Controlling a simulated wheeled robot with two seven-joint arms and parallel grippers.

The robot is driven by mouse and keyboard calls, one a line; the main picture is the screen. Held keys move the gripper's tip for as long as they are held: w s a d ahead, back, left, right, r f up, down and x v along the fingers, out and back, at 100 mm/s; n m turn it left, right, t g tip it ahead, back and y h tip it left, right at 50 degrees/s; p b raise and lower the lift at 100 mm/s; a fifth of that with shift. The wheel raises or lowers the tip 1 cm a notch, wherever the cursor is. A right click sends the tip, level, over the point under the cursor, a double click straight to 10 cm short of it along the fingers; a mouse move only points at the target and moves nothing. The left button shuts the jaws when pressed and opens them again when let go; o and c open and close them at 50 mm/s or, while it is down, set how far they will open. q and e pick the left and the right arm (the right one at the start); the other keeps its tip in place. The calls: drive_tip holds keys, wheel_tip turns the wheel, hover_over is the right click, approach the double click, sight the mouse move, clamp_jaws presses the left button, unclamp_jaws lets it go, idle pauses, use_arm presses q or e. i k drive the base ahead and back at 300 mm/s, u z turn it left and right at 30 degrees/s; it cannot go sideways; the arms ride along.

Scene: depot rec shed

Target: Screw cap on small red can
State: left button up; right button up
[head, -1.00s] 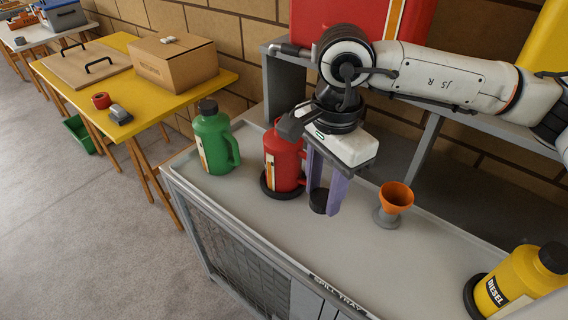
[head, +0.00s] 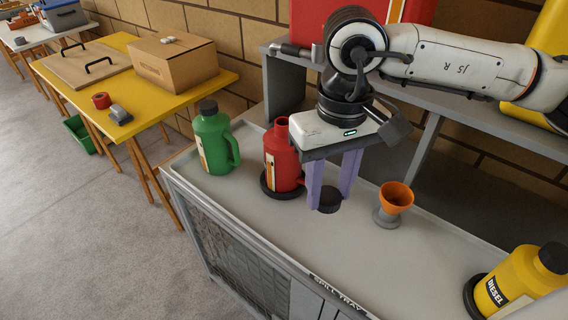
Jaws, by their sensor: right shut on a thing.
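The small red can (head: 283,158) stands upright on a round black base on the spill tray bench, and its neck shows open with no cap on it. My right gripper (head: 331,199) is just right of the can, fingers pointing down. Its purple fingers are shut on the black cap (head: 329,201), held at the fingertips. The cap looks apart from the can; its exact height above the tray is hard to tell. My left gripper is not in view.
A green can (head: 213,145) with a black cap stands left of the red can. An orange funnel (head: 396,195) stands to the right on a grey base. A yellow diesel can (head: 520,282) is at the far right. The spill tray (head: 270,235) is clear in front.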

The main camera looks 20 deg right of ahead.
sight(283, 167)
drive_tip(key=u, duration=1.7)
drive_tip(key=i, duration=1.55)
drive_tip(key=z, duration=3.7)
